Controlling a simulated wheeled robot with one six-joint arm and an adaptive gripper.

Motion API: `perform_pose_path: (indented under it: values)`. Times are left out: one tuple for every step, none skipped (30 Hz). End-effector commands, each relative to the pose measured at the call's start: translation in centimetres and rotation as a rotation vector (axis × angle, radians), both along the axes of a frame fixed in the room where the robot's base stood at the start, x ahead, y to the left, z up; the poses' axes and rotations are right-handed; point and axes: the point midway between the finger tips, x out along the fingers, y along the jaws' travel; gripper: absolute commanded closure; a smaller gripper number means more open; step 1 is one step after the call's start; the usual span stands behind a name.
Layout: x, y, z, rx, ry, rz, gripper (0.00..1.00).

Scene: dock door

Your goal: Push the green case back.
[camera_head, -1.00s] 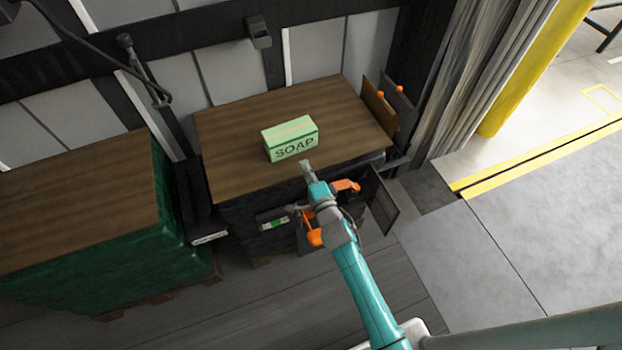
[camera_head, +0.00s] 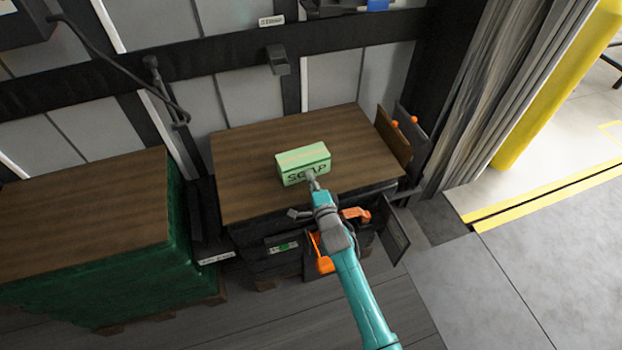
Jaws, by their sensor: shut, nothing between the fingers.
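The green case (camera_head: 303,162), a light green box marked SOAP, lies flat on the brown wooden top (camera_head: 245,188), near the middle and towards the front. Bare wood shows behind it up to the back edge. My gripper (camera_head: 311,176) is shut and empty. Its tip is right at the front face of the case and covers part of the lettering. I cannot tell whether it touches the case.
A green-wrapped pallet stack (camera_head: 90,210) stands at the left. Upright boards with orange knobs (camera_head: 394,135) stand at the top's right end. A grey bracket (camera_head: 278,62) juts from the door behind. Orange handles (camera_head: 326,264) sit below the front edge.

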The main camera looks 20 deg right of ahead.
Motion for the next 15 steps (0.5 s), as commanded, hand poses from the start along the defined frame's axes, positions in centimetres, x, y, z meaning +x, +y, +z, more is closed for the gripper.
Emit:
perform_pose_path:
  values:
    - [0.6,0.0,0.1,0.000,-0.001,0.000,1.00]
    - [1.1,0.0,0.1,0.000,-0.001,0.000,1.00]
    - [1.8,0.0,0.1,0.001,-0.002,0.000,1.00]
    - [2.3,0.0,0.1,0.001,-0.001,0.000,1.00]
    - [2.9,0.0,0.2,0.000,-0.002,0.001,1.00]
    - [3.6,0.0,0.1,0.001,-0.001,0.001,1.00]
    - [4.2,0.0,0.2,0.000,-0.001,0.001,1.00]
    - [4.8,0.0,0.1,0.001,-0.001,0.001,1.00]
    - [5.5,0.0,0.1,0.000,-0.001,0.001,1.00]
    - [6.0,0.0,0.1,0.001,-0.001,0.001,1.00]
    - [6.6,0.0,0.1,0.001,-0.001,0.001,1.00]
    - [7.2,0.0,0.1,0.001,-0.001,0.001,1.00]
    - [7.7,0.0,0.1,0.001,-0.001,0.001,1.00]
    - [8.1,0.0,0.2,0.000,-0.002,0.001,1.00]
    - [8.6,0.0,0.1,0.000,0.000,0.001,1.00]
